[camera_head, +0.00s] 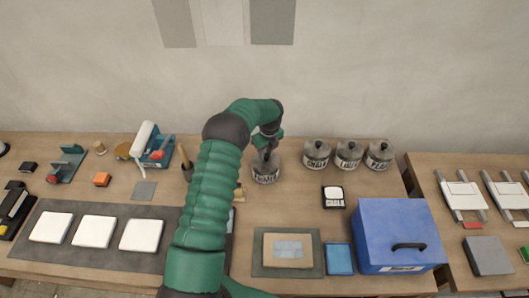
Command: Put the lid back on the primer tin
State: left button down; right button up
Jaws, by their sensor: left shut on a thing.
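The primer tin (265,175) is a grey tin with a dark-lettered label, standing on the table below my left gripper. My left gripper (266,150) points down over the tin's top and is shut on the lid's dark knob. The lid (264,159) shows as a thin grey disc at the mouth of the tin. I cannot tell whether it rests on the rim or hangs just above it. My green left arm crosses the middle of the view and hides part of the table. My right gripper is not in view.
Several similar lidded tins (348,155) stand to the right. A blue box (398,232) with a black handle is at the front right. White tiles (96,231) lie on a dark mat at the left.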

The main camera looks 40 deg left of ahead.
pick_arm(q)
jog(key=shift+a+f, duration=0.1)
jog(key=shift+a, duration=0.15)
dwell(0.3)
jog(key=c, duration=1.1)
grip_release()
jog(key=shift+o, duration=0.3)
jog(key=o, duration=0.4)
jog(key=shift+o, duration=0.2)
jog(key=shift+d, duration=0.1)
